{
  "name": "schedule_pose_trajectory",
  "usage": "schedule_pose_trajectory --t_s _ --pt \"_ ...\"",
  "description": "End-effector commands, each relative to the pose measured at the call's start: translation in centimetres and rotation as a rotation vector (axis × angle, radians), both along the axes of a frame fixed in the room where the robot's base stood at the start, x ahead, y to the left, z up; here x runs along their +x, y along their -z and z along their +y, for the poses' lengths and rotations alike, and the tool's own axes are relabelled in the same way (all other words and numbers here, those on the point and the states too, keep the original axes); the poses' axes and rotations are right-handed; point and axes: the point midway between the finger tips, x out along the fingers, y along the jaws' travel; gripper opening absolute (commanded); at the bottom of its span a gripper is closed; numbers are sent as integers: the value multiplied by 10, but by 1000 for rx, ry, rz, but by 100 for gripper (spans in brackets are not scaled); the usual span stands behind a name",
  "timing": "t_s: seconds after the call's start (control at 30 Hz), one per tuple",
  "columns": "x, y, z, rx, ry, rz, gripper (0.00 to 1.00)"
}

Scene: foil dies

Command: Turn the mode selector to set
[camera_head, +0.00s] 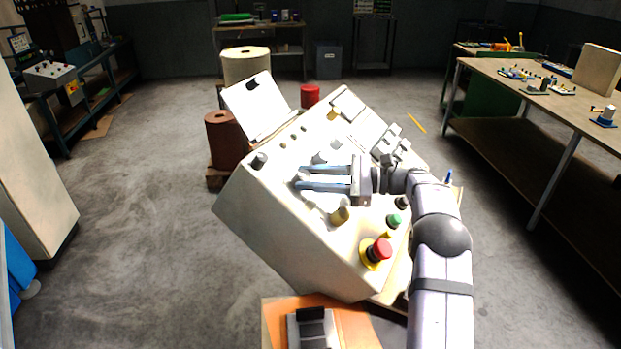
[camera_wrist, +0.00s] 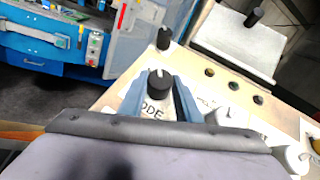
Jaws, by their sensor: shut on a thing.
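The mode selector (camera_wrist: 159,83) is a black round knob with a white pointer line, in the middle of the wrist view. Its pointer line points towards the top of that view. A label partly reading "ODE" shows just below it; the rest is covered. My gripper (camera_wrist: 158,88) has its two blue fingers on either side of the knob and is shut on it. In the head view my gripper (camera_head: 298,183) reaches leftward over the sloping cream control panel (camera_head: 290,215). The knob is mostly hidden by the fingers there. I cannot read the set mark.
Another black knob (camera_head: 259,160) stands to the left on the panel. A red mushroom button (camera_head: 379,250) on a yellow collar, a green button (camera_head: 393,221) and a cream knob (camera_head: 341,211) lie near my wrist. A tilted white plate (camera_head: 258,108) stands behind the panel.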

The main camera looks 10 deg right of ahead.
Motion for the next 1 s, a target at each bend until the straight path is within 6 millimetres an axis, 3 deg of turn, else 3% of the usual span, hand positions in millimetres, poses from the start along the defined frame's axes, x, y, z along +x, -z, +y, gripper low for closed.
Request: schedule_pose_trajectory --t_s 0.8,0.83,0.87,0.9,1.0 --pt "1 -1 0 -24 -65 -36 8" --pt "1 -1 0 -24 -65 -36 35" --pt "1 -1 0 -24 -65 -36 42" --pt "1 -1 0 -24 -65 -36 49" --pt "1 -1 0 -23 -64 -36 49"
